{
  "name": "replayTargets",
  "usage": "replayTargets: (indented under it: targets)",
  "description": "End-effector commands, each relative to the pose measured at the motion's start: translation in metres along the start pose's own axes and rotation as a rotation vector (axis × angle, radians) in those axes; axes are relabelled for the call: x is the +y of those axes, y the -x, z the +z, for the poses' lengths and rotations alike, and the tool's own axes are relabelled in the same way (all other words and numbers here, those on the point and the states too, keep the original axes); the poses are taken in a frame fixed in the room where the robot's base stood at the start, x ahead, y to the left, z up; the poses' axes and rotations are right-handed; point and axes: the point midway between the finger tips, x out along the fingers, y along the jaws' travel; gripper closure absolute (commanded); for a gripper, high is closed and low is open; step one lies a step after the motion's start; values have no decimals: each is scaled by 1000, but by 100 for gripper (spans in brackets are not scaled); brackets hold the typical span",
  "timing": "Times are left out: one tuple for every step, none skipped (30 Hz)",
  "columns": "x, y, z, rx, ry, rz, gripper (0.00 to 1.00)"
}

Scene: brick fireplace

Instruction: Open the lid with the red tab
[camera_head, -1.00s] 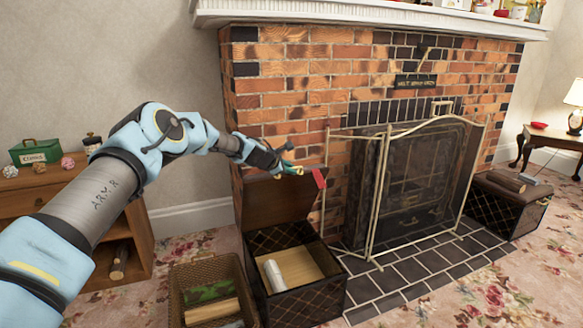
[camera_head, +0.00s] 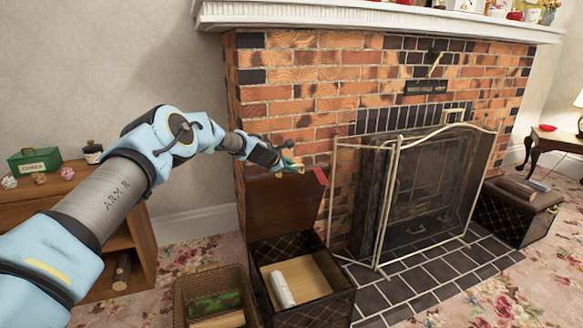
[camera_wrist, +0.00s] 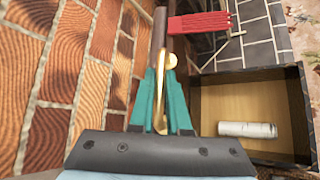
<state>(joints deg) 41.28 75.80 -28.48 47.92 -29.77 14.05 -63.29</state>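The dark brown lid (camera_head: 283,205) of a dark lattice-patterned box (camera_head: 330,299) stands raised, close to upright, in front of the brick wall. The red tab (camera_head: 320,176) is at its upper right corner; it also shows in the wrist view (camera_wrist: 197,22). My gripper (camera_head: 291,165) is at the lid's top edge, left of the tab. In the wrist view, my teal fingers (camera_wrist: 162,85) are close together, with a gold-coloured piece between them and the lid's edge just beyond. I cannot tell whether they grip it. The box's open inside shows a white cylinder (camera_head: 282,289).
A wicker basket (camera_head: 178,290) stands left of the box. A brass-framed fireplace screen (camera_head: 385,205) stands close on the right. A wooden cabinet (camera_head: 145,245) is at the left. Another dark box (camera_head: 510,222) is far right. Brick wall (camera_head: 280,110) is close behind the lid.

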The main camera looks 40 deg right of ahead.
Motion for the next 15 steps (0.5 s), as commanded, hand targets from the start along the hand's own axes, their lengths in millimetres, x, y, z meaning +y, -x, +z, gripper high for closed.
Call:
replayTargets:
  targets:
    - [0,0,-2,2,0,1,82]
    - [0,0,-2,2,0,1,78]
    - [0,0,-2,2,0,1,74]
    - [0,0,-2,2,0,1,70]
    - [0,0,-2,2,0,1,67]
    - [0,0,-1,2,0,0,63]
    - [0,0,-1,2,0,0,59]
    - [0,0,-1,2,0,0,56]
    - [0,0,-1,2,0,0,55]
    - [0,0,-1,1,0,0,55]
    - [0,0,-1,1,0,0,55]
    - [0,0,-1,1,0,-1,55]
    - [-1,0,-1,1,0,-1,55]
    - [-1,0,-1,1,0,-1,55]
    - [-1,0,-1,1,0,-1,55]
